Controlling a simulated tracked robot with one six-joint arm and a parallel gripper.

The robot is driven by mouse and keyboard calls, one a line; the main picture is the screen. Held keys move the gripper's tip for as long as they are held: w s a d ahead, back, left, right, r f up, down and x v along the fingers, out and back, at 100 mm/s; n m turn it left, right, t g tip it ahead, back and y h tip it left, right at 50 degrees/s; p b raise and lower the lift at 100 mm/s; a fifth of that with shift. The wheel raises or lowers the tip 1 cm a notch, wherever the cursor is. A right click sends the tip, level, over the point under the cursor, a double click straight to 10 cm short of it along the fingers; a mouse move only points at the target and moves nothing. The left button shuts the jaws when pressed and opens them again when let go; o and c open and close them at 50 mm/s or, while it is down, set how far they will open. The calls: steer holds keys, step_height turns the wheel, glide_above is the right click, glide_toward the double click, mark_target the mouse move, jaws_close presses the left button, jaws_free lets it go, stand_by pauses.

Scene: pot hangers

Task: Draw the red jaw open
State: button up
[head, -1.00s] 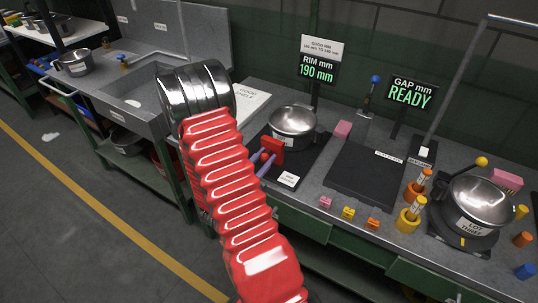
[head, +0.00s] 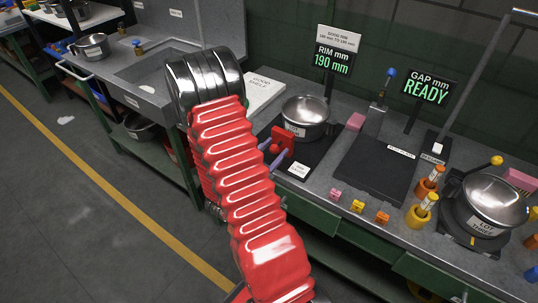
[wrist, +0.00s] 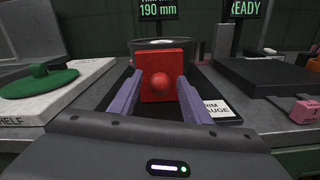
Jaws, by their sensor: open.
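The red jaw (head: 284,137) is an upright red block with a round red knob, standing at the near side of a steel pot (head: 305,117) on the dark rim gauge (head: 313,163). In the wrist view the red jaw (wrist: 174,59) is straight ahead, with the knob facing me and the pot behind it. My gripper (wrist: 160,82) is open. Its two purple fingers lie on the left and right of the knob, apart from it, with the tips close to the block's face. Whether the tips touch the block I cannot tell. In the head view my gripper (head: 273,154) is partly hidden by my arm.
The rim sign (head: 333,60) reads 190 mm and the gap sign (head: 427,87) reads READY. A green lid (wrist: 38,80) lies on the good shelf (wrist: 82,95) at left. A flat black plate (head: 376,168) and a pink block (wrist: 308,110) are at right.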

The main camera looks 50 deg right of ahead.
steer(key=shift+a, duration=0.15)
steer(key=s+a, duration=0.1)
steer(key=a, duration=1.2)
steer(key=shift+s+a, duration=0.15)
steer(key=shift+a, duration=0.05)
stand_by(0.4)
